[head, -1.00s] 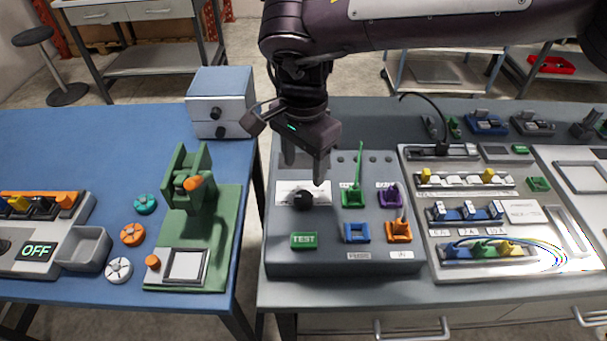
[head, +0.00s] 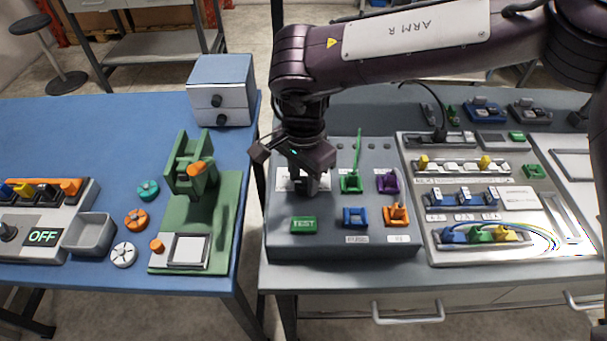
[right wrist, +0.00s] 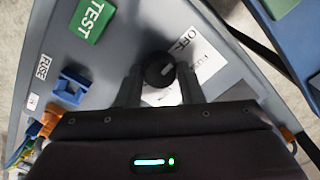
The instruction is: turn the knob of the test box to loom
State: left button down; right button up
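The test box is a grey sloped panel (head: 335,246) with a green TEST label (head: 303,225). Its round black knob (right wrist: 158,70) sits on a white plate (right wrist: 203,65), on which the word OFF is readable. A pale mark shows on the knob; other words on the plate are hidden or too small. My right gripper (right wrist: 160,80) is over the knob, with one finger on each side. The fingers look open, and I cannot tell whether they touch it. In the head view the right gripper (head: 304,187) hides most of the knob. My left gripper is not in view.
Green (head: 352,183), purple (head: 388,182), blue (head: 355,216) and orange (head: 397,214) fittings stand on the panel right of the knob. A light grey panel (head: 431,200) with switches is further right. A blue table (head: 90,125) holds a green press (head: 225,210).

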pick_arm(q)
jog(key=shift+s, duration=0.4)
pick_arm(e)
jog(key=c, duration=0.5)
